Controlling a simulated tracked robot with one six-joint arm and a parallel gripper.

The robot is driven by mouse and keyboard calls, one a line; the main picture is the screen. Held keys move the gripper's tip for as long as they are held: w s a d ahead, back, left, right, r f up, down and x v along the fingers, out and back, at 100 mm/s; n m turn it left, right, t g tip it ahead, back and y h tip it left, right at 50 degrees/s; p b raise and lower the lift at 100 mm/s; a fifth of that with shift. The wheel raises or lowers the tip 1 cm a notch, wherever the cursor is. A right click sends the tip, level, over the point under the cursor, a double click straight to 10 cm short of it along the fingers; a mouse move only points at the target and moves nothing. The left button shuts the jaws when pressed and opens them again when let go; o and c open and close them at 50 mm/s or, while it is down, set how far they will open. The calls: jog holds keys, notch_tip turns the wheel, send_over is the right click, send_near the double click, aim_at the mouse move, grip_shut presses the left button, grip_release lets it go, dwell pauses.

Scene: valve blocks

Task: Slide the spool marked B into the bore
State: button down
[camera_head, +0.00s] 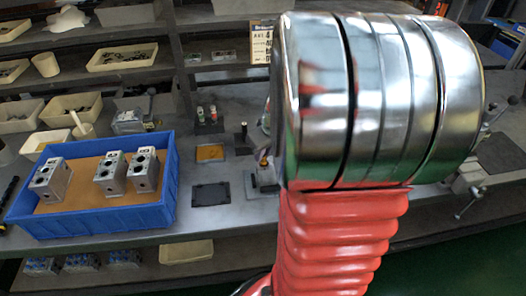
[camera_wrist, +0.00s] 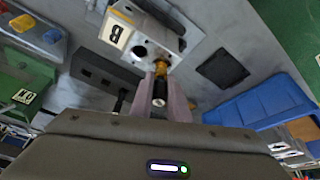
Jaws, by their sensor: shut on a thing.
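A grey metal valve block (camera_wrist: 128,28) with a white plate marked B stands ahead of my gripper (camera_wrist: 161,92) in the wrist view. A dark round bore (camera_wrist: 140,52) shows in its near face. The jaws are shut on a small spool, its metal end (camera_wrist: 159,102) showing between the fingers. A brass-coloured piece (camera_wrist: 178,70) lies just beyond the fingertips, close against the block; I cannot tell whether it is part of the spool or how far anything is inserted. No letter on the spool is readable. In the head view my arm hides most of the block and gripper.
A blue tray (camera_head: 97,224) with several grey valve blocks (camera_head: 112,176) stands at the left. A dark pad (camera_head: 211,194) and an orange pad (camera_head: 210,153) lie on the bench between. A small dark stand (camera_head: 207,124) is behind. Shelves with bins line the back.

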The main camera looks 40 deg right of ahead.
jog(key=shift+f, duration=0.65)
jog(key=c, duration=1.6)
grip_release()
jog(key=v, duration=1.3)
jog(key=shift+s+r, duration=0.1)
jog(key=shift+r, duration=0.15)
jog(key=shift+a, duration=0.1)
jog(key=shift+n+t+y, duration=0.5)
jog(key=shift+n+t, duration=0.2)
jog(key=shift+n, duration=0.1)
jog(key=s+a, duration=0.1)
jog(key=a, duration=0.7)
jog(key=s+a+r, duration=0.1)
jog(key=s+a, duration=0.1)
jog(key=a, duration=0.7)
jog(key=s+a, duration=0.2)
jog(key=a, duration=0.7)
jog(key=shift+a+r, duration=0.15)
jog(key=shift+r, duration=0.25)
